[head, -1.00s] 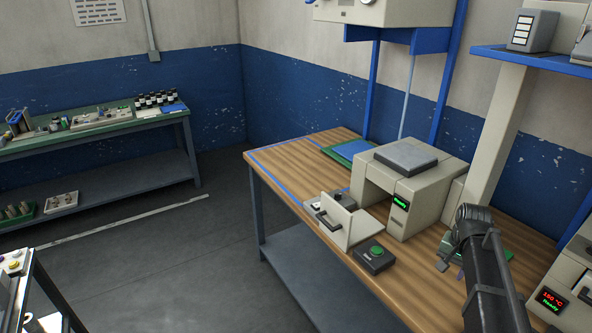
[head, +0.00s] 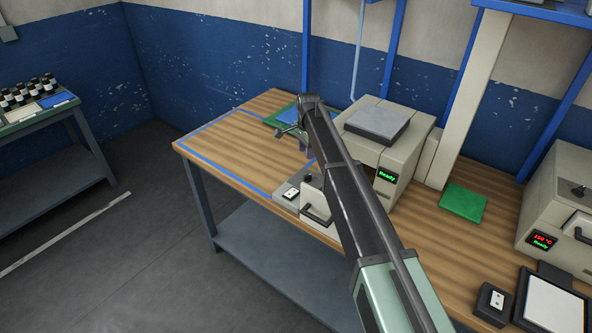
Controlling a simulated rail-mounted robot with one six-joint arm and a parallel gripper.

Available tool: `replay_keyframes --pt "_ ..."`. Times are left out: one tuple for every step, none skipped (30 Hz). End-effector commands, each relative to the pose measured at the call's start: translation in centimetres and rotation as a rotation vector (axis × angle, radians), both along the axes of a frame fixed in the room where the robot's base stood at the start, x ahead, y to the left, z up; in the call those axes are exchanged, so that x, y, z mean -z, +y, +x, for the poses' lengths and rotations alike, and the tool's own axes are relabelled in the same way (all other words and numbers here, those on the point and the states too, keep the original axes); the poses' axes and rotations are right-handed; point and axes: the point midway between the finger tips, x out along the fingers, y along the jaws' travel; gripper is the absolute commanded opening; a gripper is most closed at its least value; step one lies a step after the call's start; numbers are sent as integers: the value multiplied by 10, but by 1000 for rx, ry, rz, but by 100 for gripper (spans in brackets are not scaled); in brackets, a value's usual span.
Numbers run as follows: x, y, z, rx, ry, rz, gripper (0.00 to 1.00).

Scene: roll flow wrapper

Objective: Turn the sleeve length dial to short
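A grey control box (head: 285,203) sits at the front edge of the wooden bench, at the left of the beige machine (head: 408,150). It carries a small black knob (head: 308,178), which looks like the dial, and a white plate with a dark mark (head: 291,193). The knob's setting is too small to read. My gripper (head: 290,139) is over the bench behind the box, near a green tray with a blue sheet (head: 281,117), apart from the knob. Its fingers are small and partly hidden by my arm, so its opening is unclear.
A beige panel with a black handle (head: 316,206) stands right beside the knob. The machine's display (head: 387,175) reads Ready. A green pad (head: 463,203) and a heated unit (head: 560,215) lie right. The bench's left part (head: 225,147) is clear.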

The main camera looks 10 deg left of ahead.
Motion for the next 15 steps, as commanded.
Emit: replay_keyframes --pt "0 -1 0 26 0 0 39" --pt "0 0 -1 42 0 0 39" --pt "0 0 -1 60 0 0 39" --pt "0 0 -1 72 0 0 39" --pt "0 0 -1 83 0 0 39" --pt "0 0 -1 92 0 0 39" --pt "0 0 -1 97 0 0 39" --pt "0 0 -1 100 0 0 39" --pt "0 0 -1 102 0 0 39" --pt "1 0 -1 102 0 0 39" --pt "2 0 -1 101 0 0 39" --pt "5 0 -1 101 0 0 39" --pt "8 0 -1 101 0 0 39" --pt "11 0 -1 100 0 0 39" --pt "18 0 -1 100 0 0 39"
